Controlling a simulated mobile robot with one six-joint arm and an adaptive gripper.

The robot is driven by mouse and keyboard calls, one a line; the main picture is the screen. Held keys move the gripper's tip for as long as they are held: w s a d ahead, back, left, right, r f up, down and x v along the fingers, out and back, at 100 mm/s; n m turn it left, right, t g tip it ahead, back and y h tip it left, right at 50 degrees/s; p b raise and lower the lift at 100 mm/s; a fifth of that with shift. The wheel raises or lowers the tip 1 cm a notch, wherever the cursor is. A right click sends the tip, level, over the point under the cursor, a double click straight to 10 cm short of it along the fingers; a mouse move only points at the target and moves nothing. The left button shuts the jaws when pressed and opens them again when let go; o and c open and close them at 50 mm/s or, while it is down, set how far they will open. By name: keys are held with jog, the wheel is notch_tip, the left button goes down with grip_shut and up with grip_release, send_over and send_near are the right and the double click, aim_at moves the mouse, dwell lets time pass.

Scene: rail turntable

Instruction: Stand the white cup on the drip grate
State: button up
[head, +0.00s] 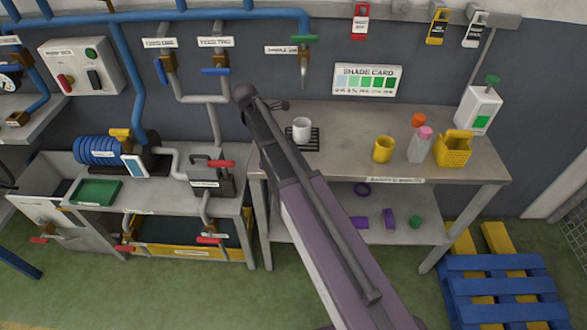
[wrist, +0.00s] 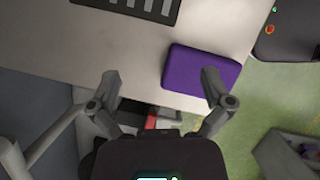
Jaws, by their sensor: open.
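The white cup (head: 301,128) is upright in the head view. Its base appears to rest on the black slotted drip grate (head: 312,144) at the left of the worktable. In the wrist view, part of a dark slotted grate (wrist: 130,8) shows at the top edge, and the cup is not in that view. My gripper (wrist: 160,83) is open, its fingers spread wide with nothing between them.
In the wrist view a purple block (wrist: 195,72) lies on a light surface near the right finger. On the worktable (head: 345,150) stand a yellow cup (head: 383,149), a pink-capped bottle (head: 420,145) and a yellow basket (head: 453,148). Blue pallets (head: 500,285) lie on the floor at right.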

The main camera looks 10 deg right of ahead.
jog(key=s+d+m, duration=0.1)
jog(key=s+m, duration=0.2)
jog(key=s, duration=0.1)
jog(key=s+d+m+y, duration=0.1)
jog(key=s+m, duration=0.2)
jog(key=s, duration=0.1)
jog(key=s+d+f+m+y, duration=0.1)
jog(key=s+d+m, duration=0.1)
jog(key=s+m, duration=0.1)
jog(key=shift+s, duration=0.7)
jog(key=s+d+m+y, duration=0.1)
jog(key=s+m+y, duration=0.1)
jog(key=s+m, duration=0.7)
jog(key=shift+s+f, duration=0.15)
jog(key=shift+s, duration=0.4)
jog(key=shift+d, duration=0.1)
jog(key=shift+c, duration=0.2)
